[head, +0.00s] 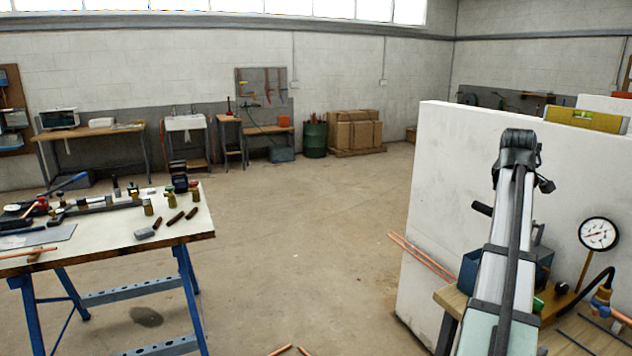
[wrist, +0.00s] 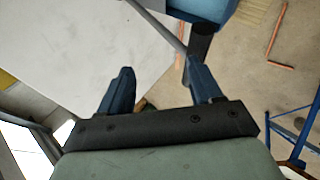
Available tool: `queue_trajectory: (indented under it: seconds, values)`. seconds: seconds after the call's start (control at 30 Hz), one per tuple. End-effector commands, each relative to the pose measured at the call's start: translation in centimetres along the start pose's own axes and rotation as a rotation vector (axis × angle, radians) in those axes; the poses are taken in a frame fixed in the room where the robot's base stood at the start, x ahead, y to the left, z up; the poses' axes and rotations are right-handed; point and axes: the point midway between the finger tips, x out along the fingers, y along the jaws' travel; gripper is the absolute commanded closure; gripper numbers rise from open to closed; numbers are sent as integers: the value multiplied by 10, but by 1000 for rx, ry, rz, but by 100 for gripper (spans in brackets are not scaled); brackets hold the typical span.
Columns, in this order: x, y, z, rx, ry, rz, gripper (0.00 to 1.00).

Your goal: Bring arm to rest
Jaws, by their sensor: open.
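My arm rises at the right of the head view in front of a white partition (head: 450,170), bent at a dark joint near the partition's top. I cannot make out its fingers there. In the wrist view my gripper (wrist: 162,82) has its two blue fingers wide apart.
A wooden bench (head: 450,298) with a pressure gauge (head: 598,234) and a blue object (head: 470,268) is close to my arm. A tool-covered workbench (head: 120,238) stands left. Copper pipes (head: 425,258) lean near the partition. The middle floor is largely clear.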

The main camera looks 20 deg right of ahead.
Motion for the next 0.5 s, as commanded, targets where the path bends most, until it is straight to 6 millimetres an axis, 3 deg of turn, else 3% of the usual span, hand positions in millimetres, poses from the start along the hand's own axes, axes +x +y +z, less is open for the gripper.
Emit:
queue_trajectory:
  seconds: [0.27,0.33,0.5]
  values:
    - [29,-49,-86,-107,102,-58,36]
    - [45,-75,-109,-123,124,-90,36]
    - [92,-143,-131,-95,119,-180,36]
